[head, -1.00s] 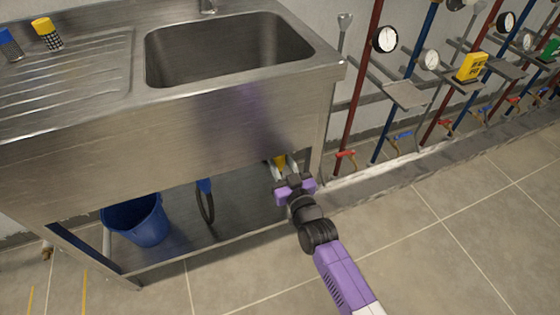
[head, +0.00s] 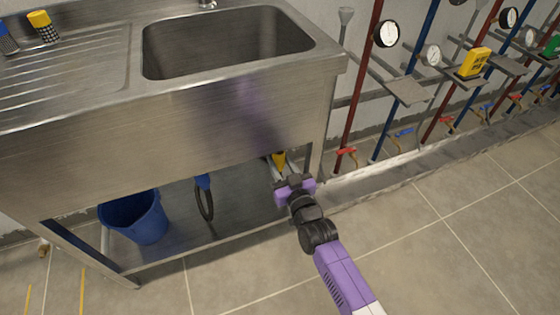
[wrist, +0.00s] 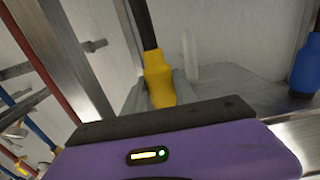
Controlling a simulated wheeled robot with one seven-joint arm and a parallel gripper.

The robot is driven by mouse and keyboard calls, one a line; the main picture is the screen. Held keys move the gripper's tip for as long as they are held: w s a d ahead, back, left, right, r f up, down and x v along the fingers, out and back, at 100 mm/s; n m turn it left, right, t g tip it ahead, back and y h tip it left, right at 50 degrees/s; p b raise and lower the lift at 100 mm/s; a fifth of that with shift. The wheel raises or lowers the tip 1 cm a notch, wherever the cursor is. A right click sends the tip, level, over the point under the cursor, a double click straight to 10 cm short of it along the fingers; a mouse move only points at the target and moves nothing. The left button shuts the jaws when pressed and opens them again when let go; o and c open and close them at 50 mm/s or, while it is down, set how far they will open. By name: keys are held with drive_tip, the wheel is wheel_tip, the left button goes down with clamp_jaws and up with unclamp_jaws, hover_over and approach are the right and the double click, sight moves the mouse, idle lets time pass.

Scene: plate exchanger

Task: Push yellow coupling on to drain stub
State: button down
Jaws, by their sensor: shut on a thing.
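The yellow coupling (head: 279,159) is below the sink front, near the right leg. In the wrist view the yellow coupling (wrist: 158,80) hangs on the end of a black hose, wide end down and slightly tilted. My gripper (head: 279,170) reaches in under the sink from the front and is shut on the coupling, its grey fingers on either side. A pale upright piece (wrist: 190,55) shows just right of the coupling, apart from it; I cannot tell whether it is the drain stub. The coupling's lower end is hidden behind my gripper's body.
A blue coupling (wrist: 308,65) on a dark hose (head: 206,203) hangs to the left in the head view. A blue bucket (head: 135,218) stands on the lower shelf. The steel sink (head: 225,45) is above; pipes with gauges (head: 387,33) are right. The floor in front is clear.

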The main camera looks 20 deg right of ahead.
sight(280, 170)
drive_tip(key=shift+f+b, duration=1.65)
drive_tip(key=shift+f, duration=0.4)
drive_tip(key=shift+f+b, duration=0.85)
drive_tip(key=shift+f, duration=0.1)
drive_tip(key=shift+s, duration=0.1)
